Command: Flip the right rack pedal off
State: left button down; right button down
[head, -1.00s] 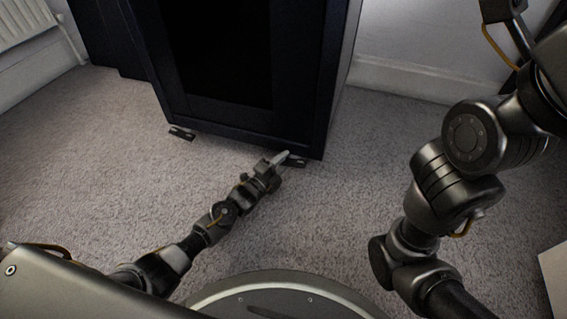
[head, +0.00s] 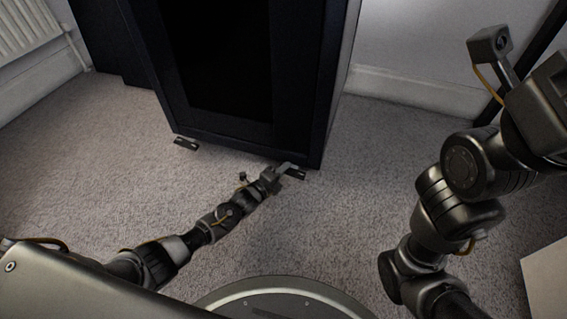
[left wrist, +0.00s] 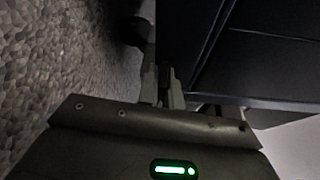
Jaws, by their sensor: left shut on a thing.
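The dark rack cabinet (head: 230,128) stands on the carpet at the top middle of the head view. The right rack pedal (head: 297,174) is a small dark plate that sticks out under its front right corner. My left gripper (head: 285,168) is at this pedal, low over the floor, and its fingers are shut on it. In the left wrist view the two fingers (left wrist: 162,88) close around a narrow dark piece beside the rack. The gripper partly covers the pedal, so its exact tilt is unclear. My right gripper is out of view.
The left rack pedal (head: 186,143) sticks out under the cabinet's front left corner. A radiator (head: 28,38) is on the wall at the left. A pale flat-sided object (head: 545,285) is at the lower right. The carpet (head: 340,225) in front of the rack is open.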

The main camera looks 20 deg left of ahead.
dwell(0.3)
pick_arm(q)
jog(key=c, duration=1.6)
grip_release()
jog(key=shift+o, duration=0.2)
jog(key=shift+s+a+r+p, duration=0.1)
jog(key=shift+s+p, duration=0.2)
jog(key=p+v, duration=0.5)
jog(key=v, duration=0.4)
jog(key=shift+s+r, duration=0.1)
jog(key=shift+s, duration=0.25)
jog(key=shift+s+a+p, duration=0.2)
jog(key=shift+s+p, duration=0.05)
jog(key=shift+p, duration=0.05)
